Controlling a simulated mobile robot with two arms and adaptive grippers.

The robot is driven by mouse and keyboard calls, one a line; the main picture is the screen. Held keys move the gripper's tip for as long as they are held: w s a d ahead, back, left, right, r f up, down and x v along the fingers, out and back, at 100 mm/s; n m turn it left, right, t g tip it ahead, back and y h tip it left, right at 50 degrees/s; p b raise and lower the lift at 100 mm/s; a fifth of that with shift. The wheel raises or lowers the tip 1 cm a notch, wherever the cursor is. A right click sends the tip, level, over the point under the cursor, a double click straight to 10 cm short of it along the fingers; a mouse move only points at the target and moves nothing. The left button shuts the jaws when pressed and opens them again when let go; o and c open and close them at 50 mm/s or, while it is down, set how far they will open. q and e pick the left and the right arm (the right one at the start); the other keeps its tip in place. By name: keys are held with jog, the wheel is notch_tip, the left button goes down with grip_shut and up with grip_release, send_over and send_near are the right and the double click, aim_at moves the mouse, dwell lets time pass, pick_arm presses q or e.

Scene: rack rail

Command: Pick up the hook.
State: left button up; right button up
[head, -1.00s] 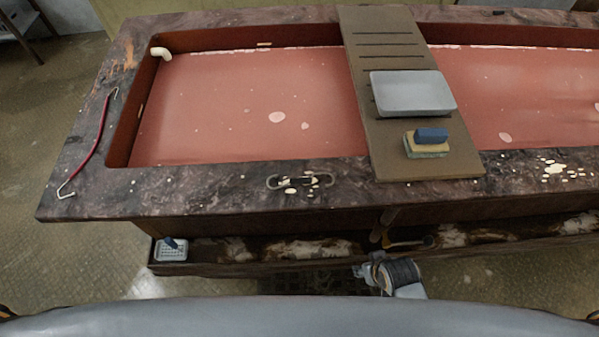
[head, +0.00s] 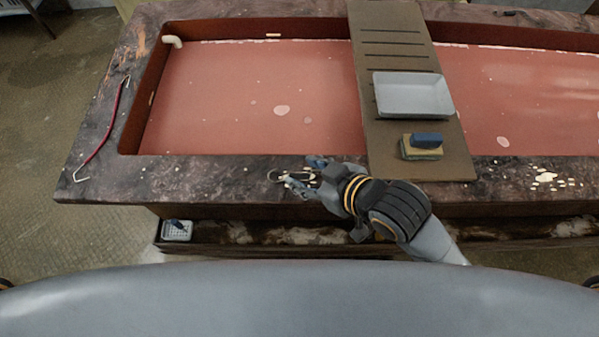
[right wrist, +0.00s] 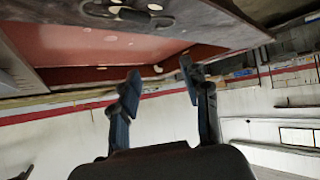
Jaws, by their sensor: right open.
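A small metal hook (head: 275,176), shaped like a long clip, lies on the dark front rim of the long trough. My right gripper (head: 304,174) is open over the right part of the hook, with its fingers pointing left and partly hiding it. I cannot tell whether they touch it. In the right wrist view the open fingers (right wrist: 160,70) have nothing between them, and a dark shape that seems to be the hook (right wrist: 128,14) lies on the rim beyond them. My left gripper is not in view.
A brown slotted board (head: 385,145) spans the trough (head: 225,95), close right of my gripper. It carries a grey tray (head: 412,96) and a sponge with a blue block (head: 422,146). A small basket (head: 176,231) sits on the lower ledge. The front rim left of the hook is clear.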

jog(key=s+a+r+n+g+y, duration=0.1)
jog(key=s+a+r+n+y, duration=0.15)
jog(key=a+n, duration=0.2)
jog(key=g+y, duration=0.2)
send_near(303, 174)
jog(key=shift+m, duration=0.25)
jog(key=v, duration=0.5)
jog(key=shift+s+d+r, duration=0.1)
jog(key=shift+s+r, duration=0.25)
jog(key=shift+s, duration=0.05)
jog(key=shift+f+h, duration=0.1)
jog(key=shift+h, duration=0.15)
jog(key=shift+b+x, duration=0.75)
jog(key=shift+x, duration=1.8)
jog(key=shift+p+x, duration=0.35)
jog(key=shift+x, duration=1.05)
jog(key=x, duration=0.2)
jog(key=p+x, duration=0.1)
jog(key=x, duration=0.1)
jog(key=shift+w+a, duration=0.25)
jog(key=shift+a, duration=0.05)
jog(key=shift+w+a+f+p, duration=0.2)
jog(key=shift+a+f+p, duration=0.1)
jog(key=shift+a, duration=0.1)
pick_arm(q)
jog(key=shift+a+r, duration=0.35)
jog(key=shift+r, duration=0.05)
pick_arm(e)
grip_shut()
